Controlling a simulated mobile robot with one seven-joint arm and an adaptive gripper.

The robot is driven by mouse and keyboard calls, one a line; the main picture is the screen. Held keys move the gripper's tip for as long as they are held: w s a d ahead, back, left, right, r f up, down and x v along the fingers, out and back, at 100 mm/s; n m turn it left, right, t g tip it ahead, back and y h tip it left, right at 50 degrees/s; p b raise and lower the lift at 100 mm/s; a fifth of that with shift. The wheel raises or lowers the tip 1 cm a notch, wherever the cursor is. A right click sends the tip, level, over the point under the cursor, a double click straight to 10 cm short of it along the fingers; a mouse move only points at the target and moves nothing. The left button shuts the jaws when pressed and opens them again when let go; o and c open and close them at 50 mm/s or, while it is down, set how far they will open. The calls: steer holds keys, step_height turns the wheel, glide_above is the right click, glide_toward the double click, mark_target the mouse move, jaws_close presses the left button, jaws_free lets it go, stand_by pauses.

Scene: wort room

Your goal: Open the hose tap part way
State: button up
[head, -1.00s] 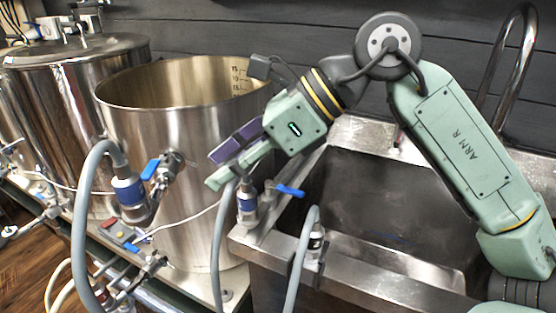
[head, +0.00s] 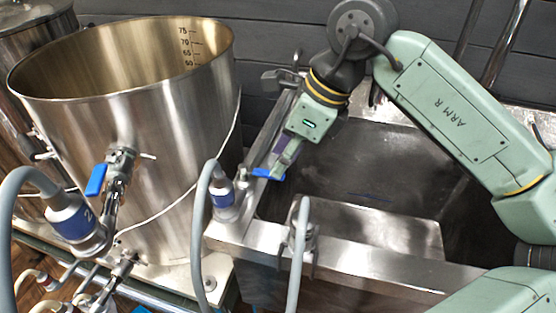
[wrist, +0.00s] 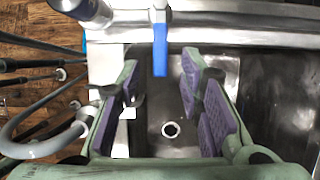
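The hose tap's blue lever (head: 268,174) sticks out to the right over the sink from a tap at the sink's left rim. A grey hose with a blue-banded coupling (head: 222,195) stands just left of it. My gripper (head: 280,165) is above the sink, angled down, close to the lever. In the wrist view the lever (wrist: 160,45) points toward the gap between the fingertips. My gripper (wrist: 160,75) is open there, its purple pads wide apart and holding nothing.
A large steel pot (head: 150,150) with its own blue-handled valve (head: 96,180) stands left. A hose coupling marked 2 (head: 73,220) is nearer. Another grey hose (head: 300,240) rises at the sink's front edge. The sink basin (wrist: 205,130) is empty below.

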steer(key=shift+x, duration=1.4)
steer(key=shift+c, duration=0.3)
jaws_close()
